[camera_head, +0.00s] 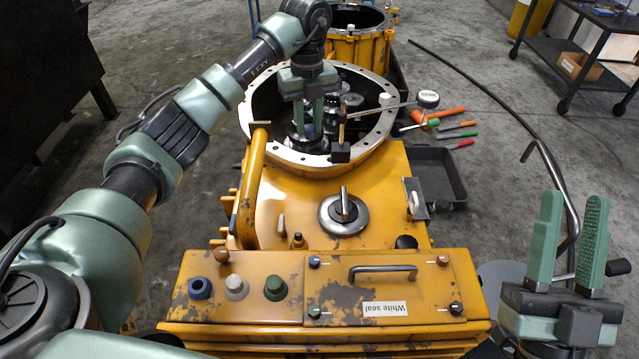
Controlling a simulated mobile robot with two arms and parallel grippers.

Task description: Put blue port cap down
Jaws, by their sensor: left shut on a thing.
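My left gripper (308,134) points down into the round opening of the yellow transmission housing (290,200). It is shut on a small blue piece, seemingly the blue port cap (310,131), mostly hidden between the green fingers. I cannot tell whether the cap touches the dark part below it. A blue ring-like fitting (200,288) sits at the left of the front panel, beside a white one (235,287) and a green one (274,287). My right gripper (574,205) is open and empty at the lower right, fingers pointing up.
A hammer-like tool (340,150) stands at the opening's front rim. A black tray (438,172) and several coloured-handled tools (440,125) lie right of the housing. A lever (343,205) and a yellow pipe (250,185) rise from the housing top. A dark cart (560,60) stands at back right.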

